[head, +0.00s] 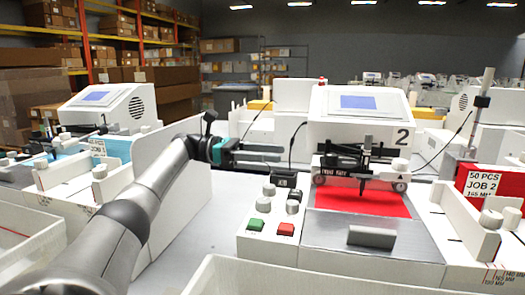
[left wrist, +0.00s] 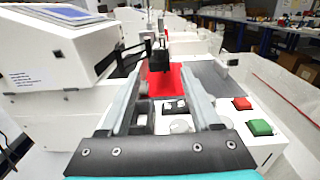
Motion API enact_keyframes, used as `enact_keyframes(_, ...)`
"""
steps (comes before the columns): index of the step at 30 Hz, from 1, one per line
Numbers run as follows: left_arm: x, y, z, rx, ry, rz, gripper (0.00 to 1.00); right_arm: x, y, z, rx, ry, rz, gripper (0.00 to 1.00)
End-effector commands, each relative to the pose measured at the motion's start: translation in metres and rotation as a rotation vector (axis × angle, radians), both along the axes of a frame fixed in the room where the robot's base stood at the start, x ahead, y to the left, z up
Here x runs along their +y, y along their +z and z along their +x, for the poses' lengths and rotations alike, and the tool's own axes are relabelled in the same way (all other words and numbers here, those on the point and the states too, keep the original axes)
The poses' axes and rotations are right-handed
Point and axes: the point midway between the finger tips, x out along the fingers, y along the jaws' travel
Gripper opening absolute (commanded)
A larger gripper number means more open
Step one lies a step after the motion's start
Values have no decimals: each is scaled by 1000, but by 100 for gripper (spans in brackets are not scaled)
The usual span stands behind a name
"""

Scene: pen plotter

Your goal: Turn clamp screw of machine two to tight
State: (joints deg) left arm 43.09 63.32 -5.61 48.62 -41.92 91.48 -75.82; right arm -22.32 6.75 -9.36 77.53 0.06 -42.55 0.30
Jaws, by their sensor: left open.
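Machine two (head: 372,104) is the white plotter marked 2, right of centre in the head view. Its black pen carriage (head: 362,158) holds an upright pen above a red sheet (head: 385,204). The clamp screw is too small to make out on the carriage. My left gripper (head: 282,153) is open and empty, left of the carriage and apart from it, its fingers pointing right. In the left wrist view the carriage (left wrist: 159,58) shows ahead, between and beyond the spread fingers of the left gripper (left wrist: 165,80). My right gripper is not in view.
A control panel with grey knobs, a green button (head: 256,225) and a red button (head: 285,230) lies below the left gripper. A grey handle (head: 371,237) stands on the plate before the sheet. A red job box (head: 483,190) is at right; another plotter (head: 108,108) stands left.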

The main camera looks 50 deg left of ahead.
Motion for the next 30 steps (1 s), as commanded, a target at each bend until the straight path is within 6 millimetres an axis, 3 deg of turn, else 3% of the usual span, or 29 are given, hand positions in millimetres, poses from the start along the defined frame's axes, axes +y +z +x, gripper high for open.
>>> enact_keyframes(9,15,0,-10,0,-1,0,64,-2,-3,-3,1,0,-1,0)
enact_keyframes(26,15,0,-10,1,-1,1,64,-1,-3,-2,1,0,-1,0)
enact_keyframes(30,15,10,-10,1,-1,1,64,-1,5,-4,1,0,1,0)
